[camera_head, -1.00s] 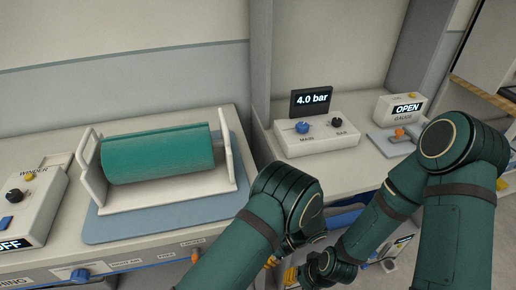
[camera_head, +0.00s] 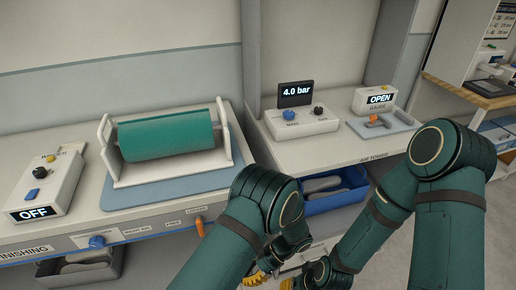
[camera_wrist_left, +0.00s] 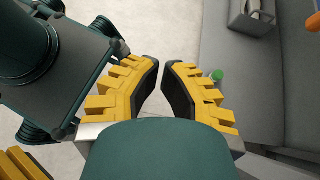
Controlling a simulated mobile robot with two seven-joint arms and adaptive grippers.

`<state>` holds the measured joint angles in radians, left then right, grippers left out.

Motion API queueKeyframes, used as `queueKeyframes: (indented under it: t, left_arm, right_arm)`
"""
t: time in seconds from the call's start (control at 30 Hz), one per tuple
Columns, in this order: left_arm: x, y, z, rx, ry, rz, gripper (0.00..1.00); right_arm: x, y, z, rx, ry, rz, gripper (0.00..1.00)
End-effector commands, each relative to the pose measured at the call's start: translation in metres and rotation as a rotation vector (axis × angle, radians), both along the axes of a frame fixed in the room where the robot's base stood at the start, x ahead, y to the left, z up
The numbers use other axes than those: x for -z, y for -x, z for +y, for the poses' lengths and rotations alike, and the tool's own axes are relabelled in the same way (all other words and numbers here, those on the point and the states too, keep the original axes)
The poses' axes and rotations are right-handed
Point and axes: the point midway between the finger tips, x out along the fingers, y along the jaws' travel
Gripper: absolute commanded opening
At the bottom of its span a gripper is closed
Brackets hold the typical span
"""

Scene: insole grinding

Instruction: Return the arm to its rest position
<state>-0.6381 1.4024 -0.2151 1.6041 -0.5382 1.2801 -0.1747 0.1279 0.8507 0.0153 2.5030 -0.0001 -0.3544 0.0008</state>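My left arm comes in at the bottom middle of the head view, bent in front of the bench. My left gripper (camera_head: 260,272) shows there as yellow fingers, partly hidden by the arm. In the left wrist view the left gripper (camera_wrist_left: 161,66) has two yellow fingers with black pads. They are apart by a narrow gap at the tips, with nothing between them. My right arm comes in from the right, and its gripper (camera_head: 287,283) shows only as a bit of yellow at the bottom edge. Its opening cannot be seen.
The bench holds a green roller (camera_head: 166,137) in a white cradle, a winder box (camera_head: 48,185) reading OFF, a pressure box (camera_head: 303,122) reading 4.0 bar and a gauge (camera_head: 376,99) reading OPEN. A blue bin (camera_head: 337,200) and a grey bin (camera_head: 80,268) sit below. Floor shows at the right.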

Motion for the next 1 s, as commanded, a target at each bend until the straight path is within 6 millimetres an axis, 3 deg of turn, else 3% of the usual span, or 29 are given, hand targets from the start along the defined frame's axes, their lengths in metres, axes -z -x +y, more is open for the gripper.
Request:
queueKeyframes:
  t: [0.2,0.4,0.7,1.0]
  left_arm:
    - [0.027,0.031,0.016,-0.257,0.284,-0.038,0.00]
    - [0.036,0.056,0.016,-0.593,0.559,-0.167,0.00]
    - [0.012,0.059,0.033,-1.121,0.815,-0.529,0.00]
    - [-0.012,0.054,0.065,-1.373,0.861,-0.802,0.00]
  right_arm:
    - [0.000,-0.001,0.000,0.000,-0.001,-0.002,0.34]
    - [0.000,-0.001,0.000,-0.001,0.000,-0.001,0.34]
    - [0.000,-0.001,0.000,-0.001,0.000,-0.001,0.34]
    - [0.000,-0.001,0.000,-0.001,0.000,-0.001,0.34]
